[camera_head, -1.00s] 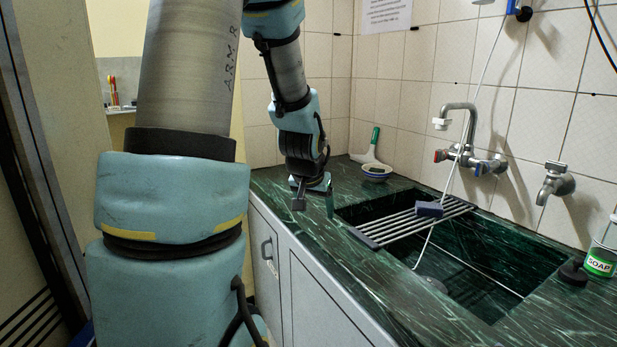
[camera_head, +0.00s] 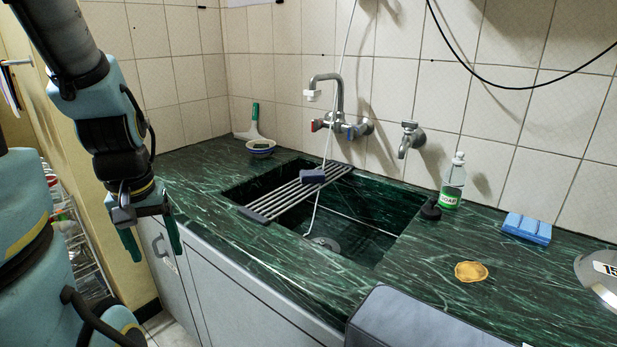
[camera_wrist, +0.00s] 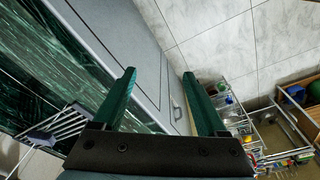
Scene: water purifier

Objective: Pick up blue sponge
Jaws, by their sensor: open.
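A light blue, ridged block that looks like the blue sponge (camera_head: 527,228) lies flat on the green marble counter at the right, below the tiled wall. A smaller dark blue block (camera_head: 312,176) rests on the metal rack over the sink; I cannot tell if it is a sponge. My gripper (camera_head: 152,245) hangs at the left, by the counter's front edge, far from both blocks. Its two green fingers are apart and empty, as the wrist view (camera_wrist: 160,74) also shows. The light blue block is not visible in the wrist view.
The sink rack (camera_head: 290,196) and faucet (camera_head: 338,105) lie between my gripper and the light blue block. A soap bottle (camera_head: 453,182), a yellowish round item (camera_head: 471,271) and a grey lidlike item (camera_head: 600,272) are near that block. A grey box-like shape (camera_head: 425,320) stands in front.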

